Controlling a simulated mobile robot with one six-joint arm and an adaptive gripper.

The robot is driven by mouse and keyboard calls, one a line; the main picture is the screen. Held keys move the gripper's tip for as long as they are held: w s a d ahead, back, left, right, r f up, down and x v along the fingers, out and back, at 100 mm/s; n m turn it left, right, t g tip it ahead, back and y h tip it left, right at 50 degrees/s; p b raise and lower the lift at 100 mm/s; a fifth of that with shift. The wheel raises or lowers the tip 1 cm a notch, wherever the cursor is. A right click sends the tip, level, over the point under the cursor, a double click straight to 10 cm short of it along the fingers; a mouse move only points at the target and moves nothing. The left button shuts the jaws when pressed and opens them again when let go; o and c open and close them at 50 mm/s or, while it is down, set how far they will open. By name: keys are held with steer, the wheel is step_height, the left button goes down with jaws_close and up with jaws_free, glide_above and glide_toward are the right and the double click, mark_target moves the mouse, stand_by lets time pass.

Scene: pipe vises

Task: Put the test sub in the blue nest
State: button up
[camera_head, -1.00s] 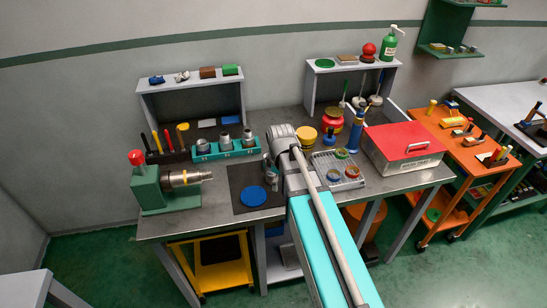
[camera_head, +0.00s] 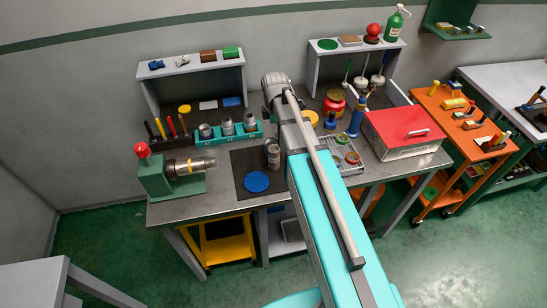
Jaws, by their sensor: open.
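A grey metal cylinder (camera_head: 272,155), which looks like the test sub, stands upright on a black mat (camera_head: 243,163) on the workbench. The arm partly borders it on the right. A round blue disc (camera_head: 256,182), which looks like the blue nest, lies flat on the same mat, in front of the cylinder and a little left. My arm reaches up over the bench and its grey wrist end shows behind the mat. My gripper's fingers are hidden behind the arm, so I see nothing held.
A green vise (camera_head: 156,177) holding a banded metal pipe stands at the left. A teal rack (camera_head: 215,143) with three grey fittings is behind the mat. A red-lidded box (camera_head: 403,132) and a clear tray (camera_head: 354,168) are right of my arm. Shelves line the back.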

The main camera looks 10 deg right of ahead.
mark_target(274, 150)
steer(key=shift+d+f, duration=0.1)
steer(key=shift+f, duration=0.05)
step_height(274, 150, down, 8)
steer(key=b, duration=0.8)
steer(key=shift+f+b, duration=0.15)
steer(key=shift+b, duration=0.15)
steer(key=f+b, duration=0.3)
steer(key=shift+w+a+f, duration=0.15)
steer(key=shift+w+a, duration=0.05)
steer(key=shift+w, duration=0.05)
steer(key=shift+f+b, duration=0.95)
steer(key=shift+b, duration=0.15)
steer(key=c, duration=1.3)
